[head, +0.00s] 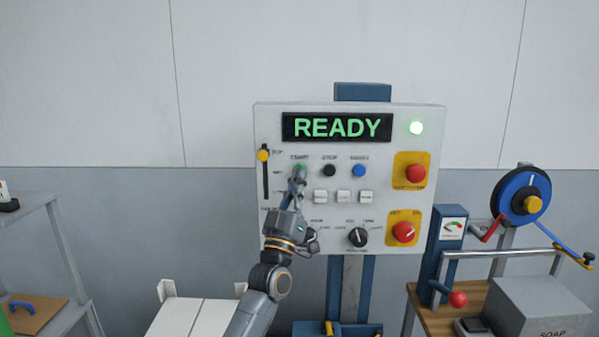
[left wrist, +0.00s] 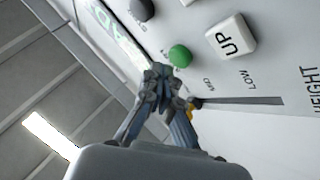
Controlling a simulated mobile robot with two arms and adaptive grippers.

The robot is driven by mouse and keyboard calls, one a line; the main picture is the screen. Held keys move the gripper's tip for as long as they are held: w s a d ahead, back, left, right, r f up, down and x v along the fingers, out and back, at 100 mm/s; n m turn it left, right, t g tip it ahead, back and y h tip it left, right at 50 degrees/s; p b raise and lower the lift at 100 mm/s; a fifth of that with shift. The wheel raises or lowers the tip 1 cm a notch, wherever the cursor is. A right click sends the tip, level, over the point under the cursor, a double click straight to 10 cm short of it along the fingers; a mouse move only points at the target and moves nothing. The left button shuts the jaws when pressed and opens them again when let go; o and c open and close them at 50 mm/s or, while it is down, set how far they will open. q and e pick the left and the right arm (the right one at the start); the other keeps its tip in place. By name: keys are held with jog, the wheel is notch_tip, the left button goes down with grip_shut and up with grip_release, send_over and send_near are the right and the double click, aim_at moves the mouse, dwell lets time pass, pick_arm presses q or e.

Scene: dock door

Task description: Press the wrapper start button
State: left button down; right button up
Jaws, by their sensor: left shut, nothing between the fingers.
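The grey control panel (head: 270,118) faces me, with a display (head: 337,127) reading READY in green. The green start button (head: 299,167) sits under a START label at the panel's upper left. It also shows in the left wrist view (left wrist: 180,56), its round cap clear of the fingers. My left gripper (head: 299,175) is shut and empty, its fingertips just below the button in the head view and partly overlapping its lower edge. In the left wrist view the tips (left wrist: 160,73) are close beside the button; I cannot tell whether they touch. My right gripper is not in view.
A black button (head: 329,171) and a blue button (head: 359,171) are right of start. A yellow-knobbed slider (head: 263,156) is to the left. Red knobs on yellow plates (head: 415,174) are at the right. A bench (head: 450,310) with a reel stands right of the panel.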

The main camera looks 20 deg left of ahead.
pick_arm(q)
jog(key=shift+w, duration=0.2)
dwell(0.6)
jog(key=shift+w+a+b, duration=0.15)
jog(key=shift+w+b, duration=0.05)
jog(key=shift+b, duration=0.1)
jog(key=shift+w+a+b, duration=0.1)
jog(key=shift+w+b, duration=0.3)
jog(key=shift+w, duration=0.05)
dwell(0.6)
jog(key=shift+s+r, duration=0.1)
dwell(0.3)
jog(key=shift+s+d+p, duration=0.25)
jog(key=shift+s+p, duration=0.4)
jog(key=shift+s, duration=0.15)
